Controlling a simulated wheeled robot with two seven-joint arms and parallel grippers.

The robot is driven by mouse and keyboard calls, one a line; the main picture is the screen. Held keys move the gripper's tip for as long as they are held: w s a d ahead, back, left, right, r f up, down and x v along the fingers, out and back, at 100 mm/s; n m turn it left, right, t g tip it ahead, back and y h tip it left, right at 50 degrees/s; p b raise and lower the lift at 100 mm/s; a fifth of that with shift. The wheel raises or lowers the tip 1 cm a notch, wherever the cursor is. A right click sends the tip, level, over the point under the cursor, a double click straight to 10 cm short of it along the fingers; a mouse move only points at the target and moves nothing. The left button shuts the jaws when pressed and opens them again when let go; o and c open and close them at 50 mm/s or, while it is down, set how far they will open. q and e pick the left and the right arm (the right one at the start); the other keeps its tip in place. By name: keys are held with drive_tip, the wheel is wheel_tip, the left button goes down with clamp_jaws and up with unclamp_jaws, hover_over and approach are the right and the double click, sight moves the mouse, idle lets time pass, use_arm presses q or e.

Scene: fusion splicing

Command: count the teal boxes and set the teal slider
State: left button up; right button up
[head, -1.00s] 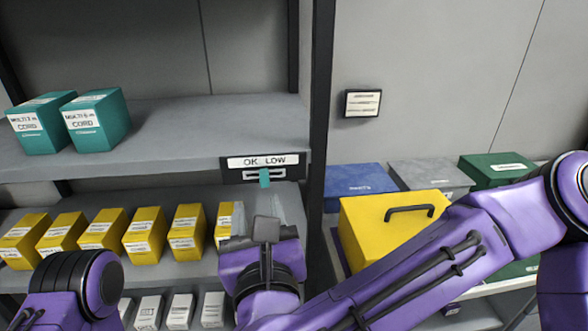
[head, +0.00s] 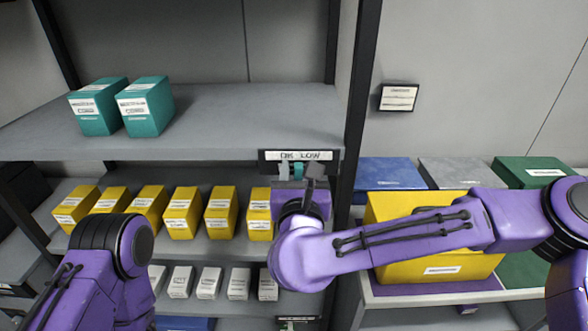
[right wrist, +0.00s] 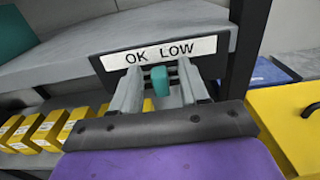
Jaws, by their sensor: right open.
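Two teal boxes (head: 98,108) (head: 147,106) with white labels stand side by side at the left of the upper shelf. The teal slider (right wrist: 160,80) sits below a label plate (right wrist: 160,52) reading OK and LOW, roughly under the gap between the words. The slider also shows small in the head view (head: 298,171), partly hidden by my gripper. My right gripper (right wrist: 160,72) is open, one finger on each side of the slider, with a visible gap to each. Only a joint of my left arm shows; its gripper is out of view.
The shelf edge (head: 200,150) and a dark post (head: 352,120) are close to my right gripper. Yellow boxes (head: 183,212) line the lower shelf, with white boxes (head: 210,282) below. A large yellow box (head: 400,275) stands at right, behind my right arm.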

clamp_jaws()
drive_tip(key=shift+d+b, duration=0.55)
drive_tip(key=shift+d, duration=0.6)
unclamp_jaws()
drive_tip(key=shift+d, duration=0.25)
